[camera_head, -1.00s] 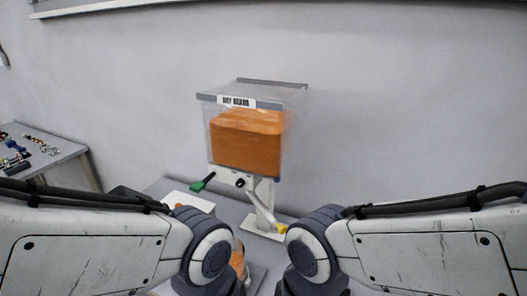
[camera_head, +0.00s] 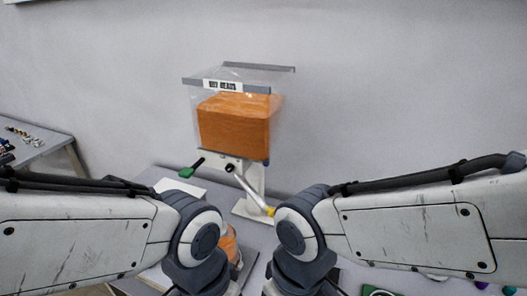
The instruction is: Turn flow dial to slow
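A clear canister (camera_head: 275,115) with orange contents (camera_head: 233,124) stands on a white bracket near the wall, with a black-and-white label on its front top edge. Below it a green-ended lever (camera_head: 190,170) points down-left. A small black knob (camera_head: 230,167) sits beside it, and a pale rod runs from there down-right to a yellow tip (camera_head: 269,211). I cannot tell for certain which part is the flow dial, and no dial markings are readable. My two arms reach in from both sides in front of the stand. Both grippers are outside the view or hidden behind my arm links.
The canister stands on a grey table (camera_head: 290,181) against a grey wall. An orange and clear object (camera_head: 229,244) shows partly between my arms. A side table (camera_head: 38,143) with small parts is at left. Small green and purple items (camera_head: 380,292) lie at the bottom right.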

